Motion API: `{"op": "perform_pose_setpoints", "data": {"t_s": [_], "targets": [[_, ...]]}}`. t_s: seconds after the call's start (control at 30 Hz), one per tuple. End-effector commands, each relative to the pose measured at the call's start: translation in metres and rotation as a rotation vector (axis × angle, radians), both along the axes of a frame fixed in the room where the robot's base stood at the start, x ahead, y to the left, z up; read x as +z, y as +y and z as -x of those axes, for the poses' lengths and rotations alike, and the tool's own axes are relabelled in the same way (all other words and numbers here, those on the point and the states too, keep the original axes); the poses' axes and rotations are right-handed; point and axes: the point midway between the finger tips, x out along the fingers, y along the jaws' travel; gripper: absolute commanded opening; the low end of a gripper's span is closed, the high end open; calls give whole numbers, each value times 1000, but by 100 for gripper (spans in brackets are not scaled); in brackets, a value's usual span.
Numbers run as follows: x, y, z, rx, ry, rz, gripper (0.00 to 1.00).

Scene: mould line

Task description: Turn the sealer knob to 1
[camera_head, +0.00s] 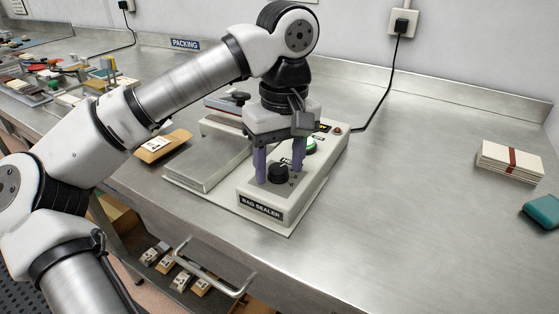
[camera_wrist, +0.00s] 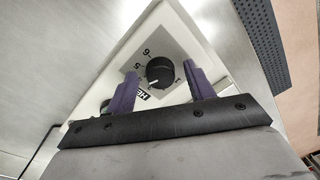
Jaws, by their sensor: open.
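The bag sealer (camera_head: 262,212) stands on the steel bench, a pale box with a black name label. Its round black knob (camera_head: 278,173) is on the front top; it also shows in the wrist view (camera_wrist: 160,71) on a grey dial plate. The knob's white line points to the lower left there.
A green button (camera_head: 311,146) sits behind the knob on the sealer, close to my gripper. A flat steel plate (camera_head: 207,160) lies to its left. A banded stack of cards (camera_head: 510,161) and a teal object (camera_head: 542,211) lie at the right. The bench between is clear.

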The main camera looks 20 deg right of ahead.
Motion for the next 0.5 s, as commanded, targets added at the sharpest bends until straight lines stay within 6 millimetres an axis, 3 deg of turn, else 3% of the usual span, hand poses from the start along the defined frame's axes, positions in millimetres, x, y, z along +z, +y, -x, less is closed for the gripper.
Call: {"op": "perform_pose_setpoints", "data": {"t_s": [0.2,0.5], "targets": [[0,0,0,0,0,0,51],[0,0,0,0,0,0,12]]}}
